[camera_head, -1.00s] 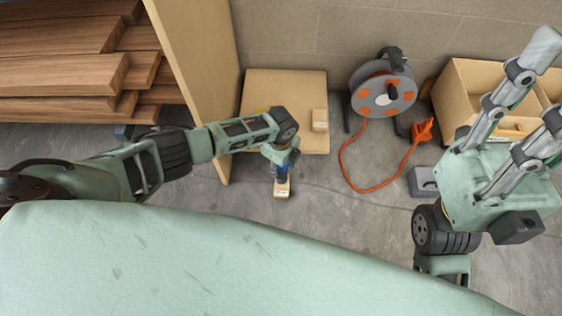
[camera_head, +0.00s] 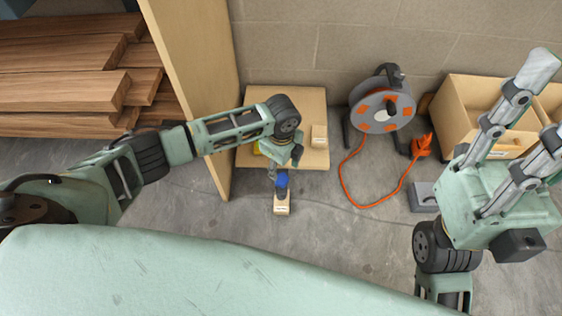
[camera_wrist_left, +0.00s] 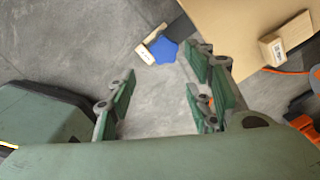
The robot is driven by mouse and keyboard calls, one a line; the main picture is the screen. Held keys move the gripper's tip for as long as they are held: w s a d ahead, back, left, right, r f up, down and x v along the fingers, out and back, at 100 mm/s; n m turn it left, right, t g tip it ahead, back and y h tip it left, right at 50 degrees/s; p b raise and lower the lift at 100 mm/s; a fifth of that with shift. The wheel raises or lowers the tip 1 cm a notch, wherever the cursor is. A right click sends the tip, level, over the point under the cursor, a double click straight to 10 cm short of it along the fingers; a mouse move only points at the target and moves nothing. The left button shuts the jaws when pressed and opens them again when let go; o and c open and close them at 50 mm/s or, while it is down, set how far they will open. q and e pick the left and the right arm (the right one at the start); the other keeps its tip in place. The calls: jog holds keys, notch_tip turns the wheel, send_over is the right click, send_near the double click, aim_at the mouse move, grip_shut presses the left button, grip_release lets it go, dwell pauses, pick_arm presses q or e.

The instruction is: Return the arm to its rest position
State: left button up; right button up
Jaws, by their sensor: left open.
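My left gripper (camera_head: 272,172) hangs over the near edge of the cardboard sheet in the head view. In the left wrist view its fingers (camera_wrist_left: 162,95) are spread with nothing between them. A blue object (camera_head: 282,180) is at a small pale block (camera_head: 282,209) on the floor, just in front of the gripper. In the left wrist view the blue object (camera_wrist_left: 162,49) and block (camera_wrist_left: 150,38) lie beyond the fingertips, apart from them. My right gripper (camera_head: 548,90) is at the right edge, its two fingers apart and empty, one tip cut off.
The cardboard sheet (camera_head: 300,98) carries another small block (camera_head: 319,136). A tall wooden panel (camera_head: 190,60) and stacked planks (camera_head: 60,85) stand left. A cable reel (camera_head: 367,117) with orange cord, an open box (camera_head: 462,105) and a grey block (camera_head: 422,196) are right.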

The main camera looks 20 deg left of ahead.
pick_arm(q)
jog(key=shift+r, duration=0.85)
jog(key=shift+d, duration=0.1)
